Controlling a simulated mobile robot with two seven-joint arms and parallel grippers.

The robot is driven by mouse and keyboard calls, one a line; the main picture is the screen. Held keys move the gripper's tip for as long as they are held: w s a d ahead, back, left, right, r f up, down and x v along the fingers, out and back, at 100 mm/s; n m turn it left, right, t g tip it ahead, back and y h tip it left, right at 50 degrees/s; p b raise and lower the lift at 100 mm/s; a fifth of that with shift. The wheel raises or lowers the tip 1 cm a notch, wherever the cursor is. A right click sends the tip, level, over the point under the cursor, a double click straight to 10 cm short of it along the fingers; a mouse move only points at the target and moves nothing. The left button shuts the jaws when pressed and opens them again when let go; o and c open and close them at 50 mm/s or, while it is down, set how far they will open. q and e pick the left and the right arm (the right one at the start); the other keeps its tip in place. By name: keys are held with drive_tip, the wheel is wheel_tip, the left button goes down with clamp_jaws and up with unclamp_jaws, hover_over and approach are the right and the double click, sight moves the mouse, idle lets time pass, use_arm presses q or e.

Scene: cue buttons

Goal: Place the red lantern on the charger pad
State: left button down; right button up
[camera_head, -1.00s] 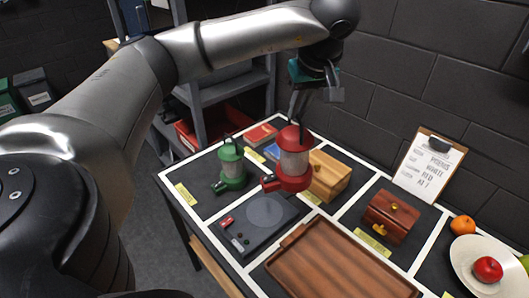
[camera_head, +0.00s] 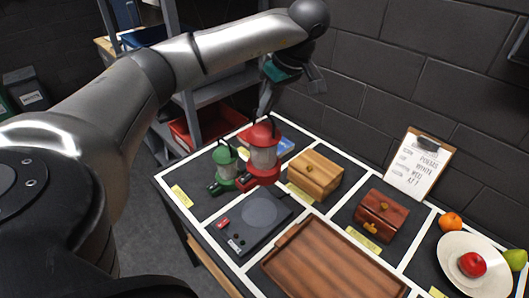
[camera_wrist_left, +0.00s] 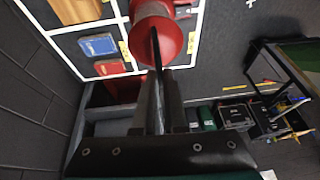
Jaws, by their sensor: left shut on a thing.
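The red lantern (camera_head: 263,160), with a pale glass middle, hangs upright from my left gripper (camera_head: 266,104). The gripper is shut on the lantern's dark top handle. In the left wrist view the lantern (camera_wrist_left: 155,30) shows just past the fingers (camera_wrist_left: 157,85). The charger pad (camera_head: 259,211) is a dark flat box with a grey round disc and small red and green parts at its front left. In the head view the lantern appears behind the pad, above the table and apart from the disc. My right gripper is not in view.
A green lantern (camera_head: 225,168) stands close left of the red one in the picture. A light wooden box (camera_head: 315,174), a red-brown chest (camera_head: 381,214), a wooden tray (camera_head: 335,268) and a fruit plate (camera_head: 455,246) occupy other table sections. The disc is clear.

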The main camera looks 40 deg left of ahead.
sight(266, 129)
use_arm(q)
wheel_tip(266, 129, down, 6)
drive_tip(key=shift+r+b, duration=0.1)
drive_tip(key=shift+b, duration=0.9)
wheel_tip(266, 129, down, 6)
drive_tip(key=shift+r, duration=0.1)
drive_tip(key=shift+f, duration=2.4)
drive_tip(key=c, duration=1.4)
unclamp_jaws()
drive_tip(key=shift+f, duration=0.15)
drive_tip(key=o, duration=0.4)
